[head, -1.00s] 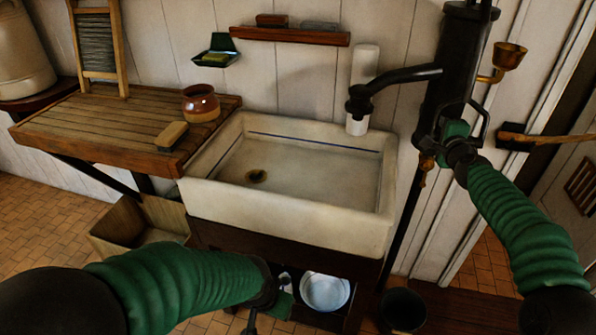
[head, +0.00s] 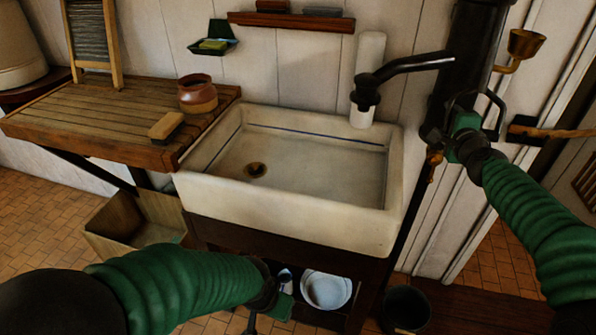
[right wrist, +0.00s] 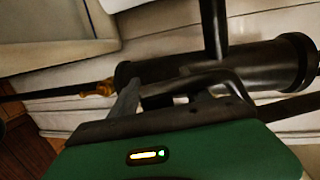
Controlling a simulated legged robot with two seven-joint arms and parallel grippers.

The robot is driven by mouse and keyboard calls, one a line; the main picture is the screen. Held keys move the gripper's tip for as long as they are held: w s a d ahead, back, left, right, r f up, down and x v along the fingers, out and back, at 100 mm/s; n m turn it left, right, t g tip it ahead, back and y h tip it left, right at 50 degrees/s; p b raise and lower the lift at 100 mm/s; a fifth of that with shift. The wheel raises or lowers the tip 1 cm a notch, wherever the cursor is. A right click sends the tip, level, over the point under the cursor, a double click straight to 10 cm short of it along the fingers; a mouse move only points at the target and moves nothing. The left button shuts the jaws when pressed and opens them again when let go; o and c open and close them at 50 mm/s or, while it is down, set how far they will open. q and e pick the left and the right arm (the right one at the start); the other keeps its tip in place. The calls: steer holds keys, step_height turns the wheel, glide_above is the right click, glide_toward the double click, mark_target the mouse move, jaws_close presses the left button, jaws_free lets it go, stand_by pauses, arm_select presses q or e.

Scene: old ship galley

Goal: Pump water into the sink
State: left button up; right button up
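The white sink (head: 290,222) stands at the middle of the head view, its visible basin floor bare around a dark drain. A black pump (head: 470,60) is at the upper right, and its spout (head: 415,64) reaches left over the sink's back right corner. No water shows at the spout.
A wooden drainboard (head: 75,110) with a brown pot (head: 197,96) and a brush (head: 166,126) joins the sink's left side. A brass cup (head: 526,43) and a wooden-handled bar (head: 560,133) are right of the pump. A dark bucket (head: 405,309) stands below.

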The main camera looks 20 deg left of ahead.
steer(key=b+v, duration=0.1)
steer(key=v, duration=0.1)
steer(key=b+v, duration=0.2)
steer(key=v, duration=0.1)
steer(key=d+b+v, duration=0.1)
steer(key=v, duration=0.1)
steer(key=shift+f+b, duration=0.15)
steer(key=shift+b, duration=0.15)
steer(key=shift+s+a+r, duration=0.2)
steer(key=shift+s+r, duration=0.05)
steer(key=shift+s, duration=0.15)
steer(key=shift+d, duration=0.1)
steer(key=shift+f, duration=0.15)
